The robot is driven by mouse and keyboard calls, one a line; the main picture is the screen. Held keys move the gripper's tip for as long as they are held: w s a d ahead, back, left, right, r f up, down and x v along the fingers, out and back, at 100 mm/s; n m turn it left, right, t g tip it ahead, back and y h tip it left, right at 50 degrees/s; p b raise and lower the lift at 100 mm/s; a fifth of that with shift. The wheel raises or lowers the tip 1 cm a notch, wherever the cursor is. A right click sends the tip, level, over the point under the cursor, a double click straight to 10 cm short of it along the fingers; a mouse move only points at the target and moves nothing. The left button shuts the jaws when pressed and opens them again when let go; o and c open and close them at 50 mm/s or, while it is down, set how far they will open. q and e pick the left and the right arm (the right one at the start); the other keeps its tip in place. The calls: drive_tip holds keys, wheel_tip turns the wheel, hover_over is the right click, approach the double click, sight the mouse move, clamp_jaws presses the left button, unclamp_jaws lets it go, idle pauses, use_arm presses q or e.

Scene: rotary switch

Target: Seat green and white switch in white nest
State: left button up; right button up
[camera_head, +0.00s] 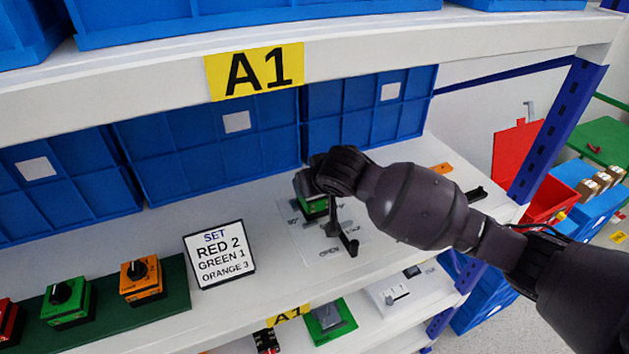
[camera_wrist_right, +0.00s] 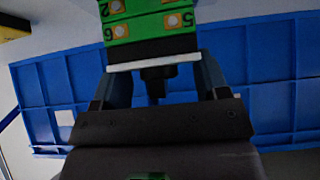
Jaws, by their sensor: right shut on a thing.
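The green and white switch (camera_head: 313,205) is in my right gripper (camera_head: 326,172), over the upper shelf in front of the blue bins. In the right wrist view, the switch (camera_wrist_right: 150,28) shows a green body with numbered terminals and a white plate. Its black knob (camera_wrist_right: 156,82) points back between the fingers of the right gripper (camera_wrist_right: 157,85), which is shut on it. A white plate (camera_head: 380,298) with a small raised white part lies on the lower shelf; I cannot tell whether this is the white nest. My left gripper is not in view.
A printed panel with a black lever (camera_head: 345,240) lies below my right gripper. A sign (camera_head: 219,254) and a dark green strip (camera_head: 178,290) with red, green and orange switches stand left. Blue bins (camera_head: 215,130) line the back. The shelf post (camera_head: 560,130) is right.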

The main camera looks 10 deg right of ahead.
drive_tip(key=o, duration=1)
drive_tip(key=shift+s+r, duration=0.1)
drive_tip(key=shift+r, duration=0.1)
drive_tip(key=b+v, duration=0.1)
drive_tip(key=v, duration=1)
drive_tip(key=shift+s+r, duration=0.25)
drive_tip(key=shift+s, duration=0.05)
drive_tip(key=shift+f, duration=0.1)
